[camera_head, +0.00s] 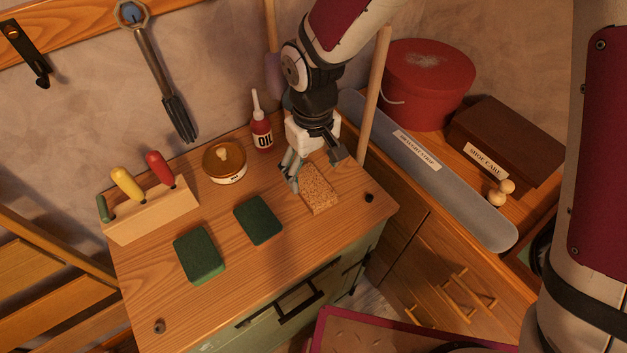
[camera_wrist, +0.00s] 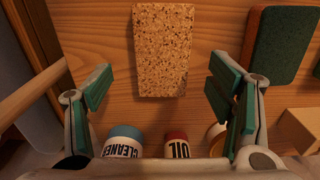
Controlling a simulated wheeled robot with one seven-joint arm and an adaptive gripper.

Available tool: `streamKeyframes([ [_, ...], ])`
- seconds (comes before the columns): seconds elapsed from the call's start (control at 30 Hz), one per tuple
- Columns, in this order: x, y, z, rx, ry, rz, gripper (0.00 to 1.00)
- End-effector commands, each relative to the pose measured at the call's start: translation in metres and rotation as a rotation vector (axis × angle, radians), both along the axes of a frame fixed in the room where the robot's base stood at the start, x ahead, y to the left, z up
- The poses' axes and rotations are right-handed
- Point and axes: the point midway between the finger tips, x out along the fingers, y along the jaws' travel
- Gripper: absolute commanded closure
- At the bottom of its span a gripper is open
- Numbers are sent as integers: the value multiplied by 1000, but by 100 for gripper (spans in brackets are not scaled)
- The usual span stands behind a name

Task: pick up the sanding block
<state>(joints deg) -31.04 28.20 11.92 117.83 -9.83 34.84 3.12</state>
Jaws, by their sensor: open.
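The sanding block appears to be the tan, speckled, cork-like block (camera_head: 319,189), lying flat on the wooden cabinet top near its right side. In the wrist view the block (camera_wrist: 163,50) lies at top centre, in line with the gap between my fingers. My gripper (camera_head: 314,170) is open and empty, just above and behind the block in the head view. In the wrist view its green-padded fingers (camera_wrist: 160,88) are spread to either side of the block's near end, with space on both sides. Whether the fingertips reach down to the block's height I cannot tell.
Two green-topped pads (camera_head: 258,220) (camera_head: 199,254) lie left of the block. A red oil bottle (camera_head: 262,130), a round tin (camera_head: 225,163) and a tool holder (camera_head: 150,215) stand behind. A blue-capped cleaner container (camera_wrist: 123,141) shows in the wrist view. A wooden pole (camera_head: 374,100) stands right of my gripper.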

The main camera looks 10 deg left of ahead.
Motion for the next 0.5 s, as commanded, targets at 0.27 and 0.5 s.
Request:
streamKeyframes([
  [0.27,-4,0,-39,-3,3,1,25],
  [0.5,-3,1,-47,-1,1,0,25],
])
